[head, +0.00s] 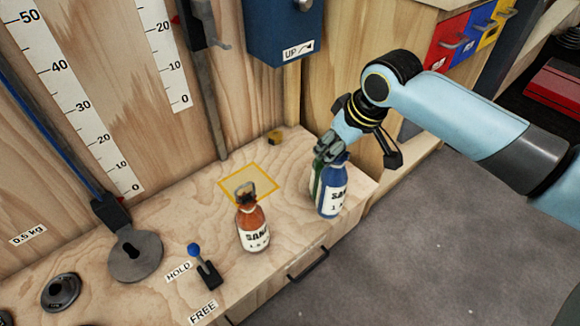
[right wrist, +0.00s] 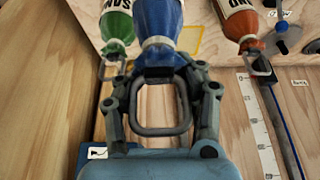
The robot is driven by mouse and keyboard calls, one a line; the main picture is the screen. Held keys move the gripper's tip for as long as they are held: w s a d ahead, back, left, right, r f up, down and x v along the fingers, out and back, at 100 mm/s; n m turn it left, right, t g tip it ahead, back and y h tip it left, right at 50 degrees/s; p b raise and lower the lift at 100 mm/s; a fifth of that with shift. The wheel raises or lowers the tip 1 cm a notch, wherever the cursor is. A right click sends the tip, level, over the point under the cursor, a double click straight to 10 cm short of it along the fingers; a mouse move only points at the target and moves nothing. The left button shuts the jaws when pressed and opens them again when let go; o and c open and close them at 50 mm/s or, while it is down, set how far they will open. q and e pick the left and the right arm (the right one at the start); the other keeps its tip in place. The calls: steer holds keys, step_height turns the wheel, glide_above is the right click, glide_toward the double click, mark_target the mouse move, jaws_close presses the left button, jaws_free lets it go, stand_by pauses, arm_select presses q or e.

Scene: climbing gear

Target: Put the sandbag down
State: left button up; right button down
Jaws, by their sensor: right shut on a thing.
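A blue sandbag (head: 332,194) with a white label hangs upright from my right gripper (head: 330,150) near the bench's right end. My right gripper is shut on its handle; in the right wrist view the fingertips (right wrist: 160,72) close at the neck of the blue bag (right wrist: 160,20). I cannot tell whether its base touches the bench. A green sandbag (head: 315,184) stands just behind it, mostly hidden, and shows in the right wrist view (right wrist: 116,26). An orange-red sandbag (head: 252,224) stands on the bench to the left. My left gripper is out of view.
A yellow-outlined square (head: 262,182) marks the wooden bench (head: 300,250) behind the orange-red sandbag. A blue-knobbed lever (head: 203,265) stands between HOLD and FREE labels. A grey disc (head: 135,257) lies further left. A blue box (head: 280,28) hangs on the back wall.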

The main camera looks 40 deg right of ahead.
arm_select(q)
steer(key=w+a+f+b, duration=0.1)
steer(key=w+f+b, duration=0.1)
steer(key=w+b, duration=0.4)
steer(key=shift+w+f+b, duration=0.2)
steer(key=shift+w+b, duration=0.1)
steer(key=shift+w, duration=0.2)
arm_select(e)
steer(key=w+a+f, duration=0.5)
steer(key=w+f, duration=0.4)
steer(key=f, duration=0.1)
steer(key=shift+w, duration=0.15)
steer(key=c, duration=0.7)
jaws_free()
steer(key=shift+f, duration=0.15)
steer(key=shift+c, duration=0.2)
